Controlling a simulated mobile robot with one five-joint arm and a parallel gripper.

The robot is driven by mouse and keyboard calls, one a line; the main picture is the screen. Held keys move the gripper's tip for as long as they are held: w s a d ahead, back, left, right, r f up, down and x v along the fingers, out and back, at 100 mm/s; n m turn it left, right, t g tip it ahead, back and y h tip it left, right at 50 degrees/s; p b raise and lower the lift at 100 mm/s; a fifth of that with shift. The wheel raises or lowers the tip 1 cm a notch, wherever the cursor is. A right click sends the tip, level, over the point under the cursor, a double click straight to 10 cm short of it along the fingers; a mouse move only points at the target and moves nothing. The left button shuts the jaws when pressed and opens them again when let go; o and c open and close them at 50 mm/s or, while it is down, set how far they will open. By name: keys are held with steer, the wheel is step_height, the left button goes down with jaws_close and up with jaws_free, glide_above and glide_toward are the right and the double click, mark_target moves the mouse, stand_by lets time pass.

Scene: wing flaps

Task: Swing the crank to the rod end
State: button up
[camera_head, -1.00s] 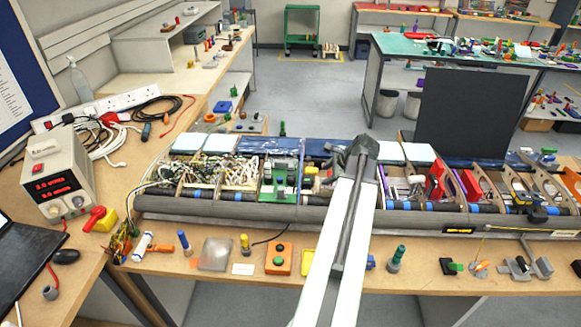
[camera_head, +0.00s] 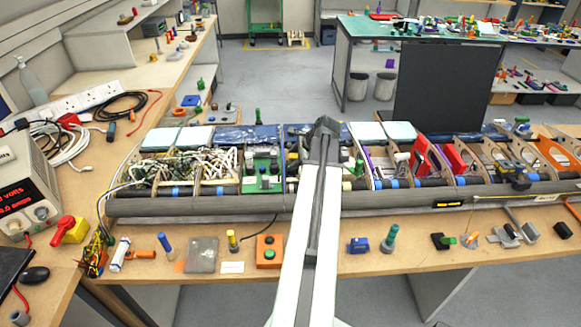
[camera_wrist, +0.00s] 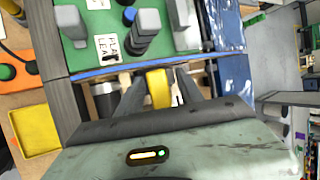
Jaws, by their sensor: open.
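In the wrist view my gripper (camera_wrist: 157,95) shows as two dark fingers, open, over a gap in the wing structure. A yellow piece (camera_wrist: 158,88) shows between the fingers; I cannot tell whether it is part of the crank or whether the fingers touch it. A dark tube (camera_wrist: 104,98) lies left of it. In the head view my arm reaches over the opened wing (camera_head: 420,200), and its far end hides the fingertips. I cannot make out the rod end in either view.
A green panel (camera_wrist: 125,50) with grey switches stands close beyond the fingers, with a blue edge (camera_wrist: 140,67). A yellow tray (camera_wrist: 35,125) and an orange button box (camera_head: 269,250) lie on the bench. A black board (camera_head: 445,88) stands behind the wing.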

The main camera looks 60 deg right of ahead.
steer(key=shift+b+x, duration=0.35)
steer(key=shift+x, duration=0.8)
steer(key=shift+r, duration=0.1)
steer(key=shift+s, duration=0.1)
jaws_close()
